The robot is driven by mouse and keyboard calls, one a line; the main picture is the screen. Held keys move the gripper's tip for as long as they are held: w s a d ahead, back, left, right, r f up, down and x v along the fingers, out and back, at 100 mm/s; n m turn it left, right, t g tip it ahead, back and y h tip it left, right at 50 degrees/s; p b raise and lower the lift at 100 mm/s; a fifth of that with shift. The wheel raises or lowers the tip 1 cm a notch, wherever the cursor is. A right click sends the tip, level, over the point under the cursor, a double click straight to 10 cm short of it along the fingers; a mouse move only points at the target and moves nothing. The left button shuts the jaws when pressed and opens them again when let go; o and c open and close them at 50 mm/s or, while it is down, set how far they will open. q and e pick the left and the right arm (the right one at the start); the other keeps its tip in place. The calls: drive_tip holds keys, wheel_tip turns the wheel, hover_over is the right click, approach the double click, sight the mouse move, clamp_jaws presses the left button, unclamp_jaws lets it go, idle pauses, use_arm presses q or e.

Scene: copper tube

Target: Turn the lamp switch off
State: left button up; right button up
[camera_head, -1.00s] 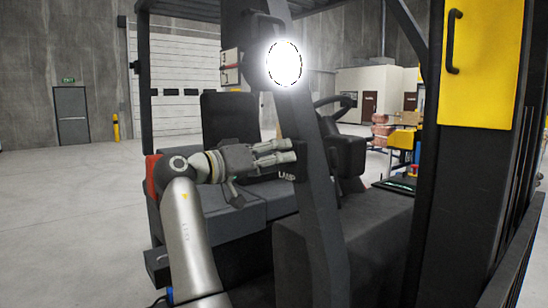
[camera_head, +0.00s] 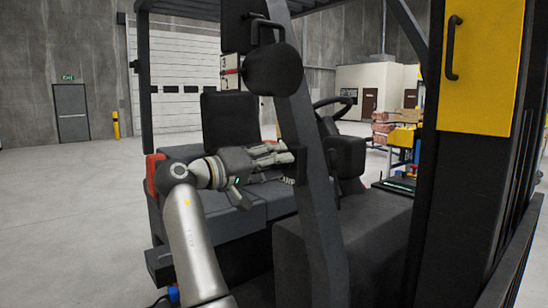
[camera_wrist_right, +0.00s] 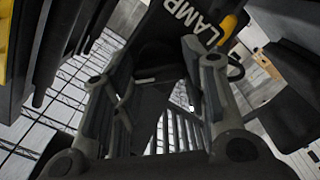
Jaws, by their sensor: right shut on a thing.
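The round lamp (camera_head: 274,69) on the forklift's front pillar (camera_head: 310,170) is dark in the head view. My right gripper (camera_head: 284,152) reaches in from the left to the small dark lamp switch (camera_head: 299,155) on that pillar. In the right wrist view, the fingers of this gripper (camera_wrist_right: 152,82) close around the dark switch (camera_wrist_right: 152,72), just below the white LAMP lettering (camera_wrist_right: 188,20). The fingers cover much of the switch, so its exact position is hard to see. My left gripper is in neither view.
The forklift's seat (camera_head: 232,120) and steering wheel (camera_head: 334,104) lie behind the pillar. The dark mast with a yellow panel (camera_head: 482,65) stands at the right. Open grey floor (camera_head: 75,220) lies to the left.

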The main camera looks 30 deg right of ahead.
drive_tip(key=shift+n+p, duration=2.1)
drive_tip(key=shift+n, duration=1.8)
drive_tip(key=shift+f+n, duration=0.15)
drive_tip(key=shift+n, duration=0.15)
drive_tip(key=o, duration=1)
drive_tip(key=a, duration=1.2)
drive_tip(key=shift+s, duration=0.4)
